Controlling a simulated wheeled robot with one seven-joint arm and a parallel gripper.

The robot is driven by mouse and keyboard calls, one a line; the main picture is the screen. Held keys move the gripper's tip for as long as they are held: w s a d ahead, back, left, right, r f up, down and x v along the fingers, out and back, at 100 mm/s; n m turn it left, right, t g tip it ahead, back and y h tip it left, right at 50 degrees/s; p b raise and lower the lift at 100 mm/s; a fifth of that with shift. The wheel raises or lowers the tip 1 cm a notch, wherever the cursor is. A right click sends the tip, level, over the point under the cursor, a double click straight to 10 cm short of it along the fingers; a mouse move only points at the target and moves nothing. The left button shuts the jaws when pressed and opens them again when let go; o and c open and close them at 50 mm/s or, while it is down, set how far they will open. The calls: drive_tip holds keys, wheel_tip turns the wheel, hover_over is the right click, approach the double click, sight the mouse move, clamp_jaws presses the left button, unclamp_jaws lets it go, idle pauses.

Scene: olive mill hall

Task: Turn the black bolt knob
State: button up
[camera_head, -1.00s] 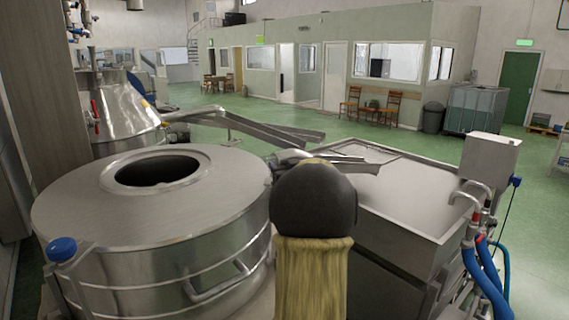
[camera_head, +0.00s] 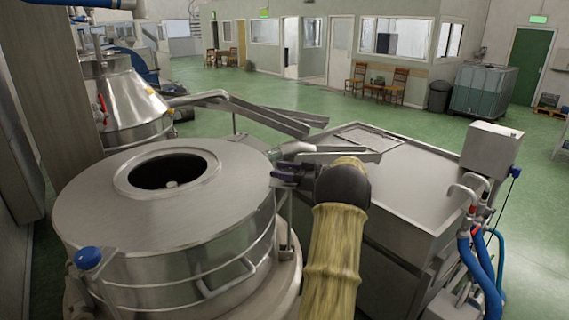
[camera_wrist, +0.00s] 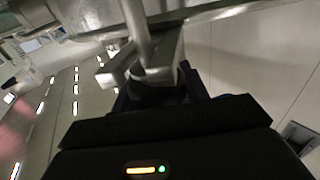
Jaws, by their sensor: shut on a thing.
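My arm reaches forward in the head view, and my gripper (camera_head: 288,173) is at the far right rim of the round steel vat (camera_head: 115,205). In the wrist view my gripper (camera_wrist: 155,72) is shut at a metal rod (camera_wrist: 140,28) that comes down from a steel edge. A dark piece between and below the fingers looks like the black bolt knob, but it blends with my gripper's black body, so its outline is unclear. In the head view the knob is hidden or too small to tell.
A steel basin (camera_head: 420,190) stands right of my arm, with blue hoses (camera_head: 484,268) at its right. A metal chute (camera_head: 265,112) passes behind the vat. A conical steel vessel (camera_head: 125,98) stands at the back left. Green floor beyond is open.

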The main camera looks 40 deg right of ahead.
drive_tip(key=shift+s+a+f+n+g+y+p, duration=0.1)
drive_tip(key=shift+n+g+y+p, duration=0.55)
drive_tip(key=shift+n+g+y, duration=0.3)
drive_tip(key=shift+s+a+f+n+g+y+p, duration=0.15)
drive_tip(key=shift+n+g+y+p, duration=0.6)
drive_tip(key=shift+y, duration=0.45)
drive_tip(key=shift+s+a+f+n+g+y+p, duration=0.1)
drive_tip(key=shift+n+g+y+p, duration=0.5)
drive_tip(key=shift+n+g+y, duration=0.35)
drive_tip(key=shift+n+g+y+p, duration=0.25)
drive_tip(key=shift+y+p, duration=0.1)
drive_tip(key=shift+y, duration=0.05)
drive_tip(key=shift+a+f+n+g+y+p, duration=0.15)
drive_tip(key=shift+n+g+y+p, duration=0.3)
drive_tip(key=shift+g, duration=0.25)
drive_tip(key=o, duration=1)
drive_tip(key=shift+r, duration=0.2)
drive_tip(key=shift+r, duration=0.15)
